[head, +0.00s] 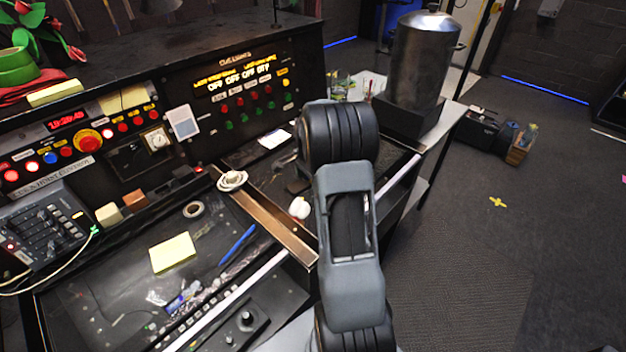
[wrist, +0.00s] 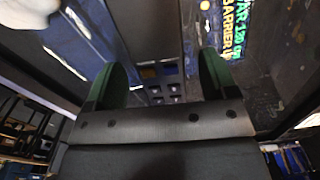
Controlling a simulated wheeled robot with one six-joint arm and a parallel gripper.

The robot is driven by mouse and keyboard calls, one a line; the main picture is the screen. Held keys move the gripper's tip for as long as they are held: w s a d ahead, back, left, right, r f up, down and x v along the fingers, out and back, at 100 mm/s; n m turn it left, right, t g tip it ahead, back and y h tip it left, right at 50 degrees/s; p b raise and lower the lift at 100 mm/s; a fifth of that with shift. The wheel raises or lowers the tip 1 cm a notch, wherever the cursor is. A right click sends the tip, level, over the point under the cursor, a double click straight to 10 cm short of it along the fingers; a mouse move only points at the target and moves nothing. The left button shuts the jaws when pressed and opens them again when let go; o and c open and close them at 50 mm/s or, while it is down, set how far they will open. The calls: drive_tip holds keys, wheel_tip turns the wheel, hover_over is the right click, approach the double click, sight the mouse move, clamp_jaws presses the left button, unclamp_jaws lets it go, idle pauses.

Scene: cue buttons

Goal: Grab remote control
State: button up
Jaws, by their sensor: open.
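My gripper (wrist: 162,78) is open in the wrist view, with two dark green fingers apart and nothing held between them. Beyond the gap between the fingers is a dark surface with several small greyish squares (wrist: 165,90); I cannot tell whether it is the remote control or part of a panel. In the head view my arm reaches over the right part of the console, and its bulk hides the gripper. I cannot make out a remote control for certain in the head view; part of the desk there is behind my arm.
The console desk holds a yellow note pad (head: 172,253), a blue pen (head: 237,244), a tape roll (head: 193,209) and a white coiled item (head: 232,180). A button panel (head: 235,88) rises behind. A metal canister (head: 422,70) stands at right. Open floor (head: 540,250) lies right.

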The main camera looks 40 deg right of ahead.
drive_tip(key=c, duration=1)
drive_tip(key=shift+c, duration=0.3)
drive_tip(key=shift+r, duration=0.15)
